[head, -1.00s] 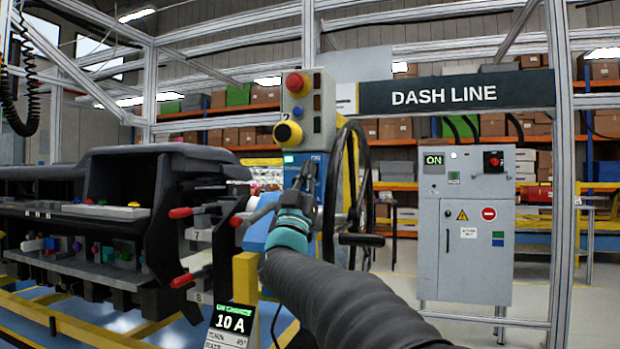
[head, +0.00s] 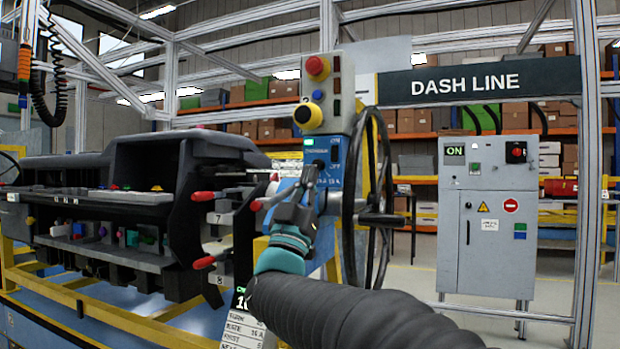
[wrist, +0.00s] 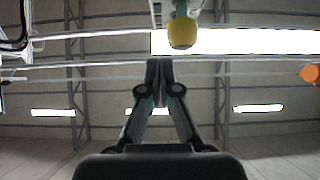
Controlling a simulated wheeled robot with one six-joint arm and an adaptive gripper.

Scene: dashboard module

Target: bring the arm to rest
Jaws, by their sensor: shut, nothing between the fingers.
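My gripper (head: 303,192) is in the middle of the head view, in front of the blue switch box on the control post. My dark sleeved arm reaches up to it from the bottom right. In the wrist view my gripper (wrist: 159,68) has its fingertips together and nothing between them, with the roof and its lights behind. How far it is from the switch box cannot be told.
A post with a red button (head: 317,67) and a yellow knob (head: 307,115) stands just behind my gripper, beside a black handwheel (head: 366,190). The dashboard module (head: 120,210) with red-handled levers is left. A grey cabinet (head: 487,240) stands right, beyond open floor.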

